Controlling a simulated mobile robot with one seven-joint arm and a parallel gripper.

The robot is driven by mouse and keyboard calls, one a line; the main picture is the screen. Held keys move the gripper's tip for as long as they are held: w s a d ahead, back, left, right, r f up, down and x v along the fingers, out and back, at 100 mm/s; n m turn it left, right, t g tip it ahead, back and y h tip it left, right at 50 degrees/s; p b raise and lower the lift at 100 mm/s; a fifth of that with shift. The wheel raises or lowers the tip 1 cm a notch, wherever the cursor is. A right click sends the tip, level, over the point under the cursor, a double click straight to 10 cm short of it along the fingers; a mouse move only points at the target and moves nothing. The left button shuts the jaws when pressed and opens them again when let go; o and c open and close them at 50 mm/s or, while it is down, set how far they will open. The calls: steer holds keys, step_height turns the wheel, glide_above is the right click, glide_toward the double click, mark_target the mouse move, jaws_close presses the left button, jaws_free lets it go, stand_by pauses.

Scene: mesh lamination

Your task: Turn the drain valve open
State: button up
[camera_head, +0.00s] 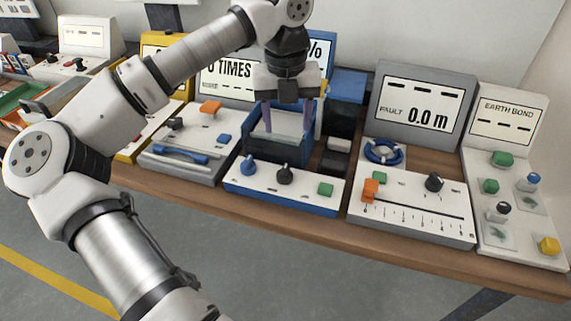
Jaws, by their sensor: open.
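A blue-edged machine (240,184) stands in the middle of the bench. On its white front panel are a blue knob (249,166) at left, a black knob (284,176) in the middle and a green button (325,189) at right. Behind the panel is a blue-framed tank (268,142). No label marks the drain valve, so I cannot tell which knob it is. My gripper (287,131) points down at the tank, behind the knobs in the picture. Its two purple fingers are spread apart with nothing seen between them. Whether they touch the tank is unclear.
A grey machine with a slide switch (194,158) stands at left. A fault meter (420,108) with an orange slider (370,189) and the earth bond unit (507,116) stand at right. Dark blocks (337,155) sit beside the tank. The wooden bench edge (420,254) runs along the front.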

mark_target(284, 169)
steer(key=f+p, duration=0.1)
steer(key=f, duration=0.3)
steer(key=f+p, duration=0.1)
steer(key=f, duration=0.9)
steer(key=shift+a+p, duration=0.25)
steer(key=shift+p, duration=0.15)
steer(key=shift+c, duration=0.3)
steer(key=c, duration=0.9)
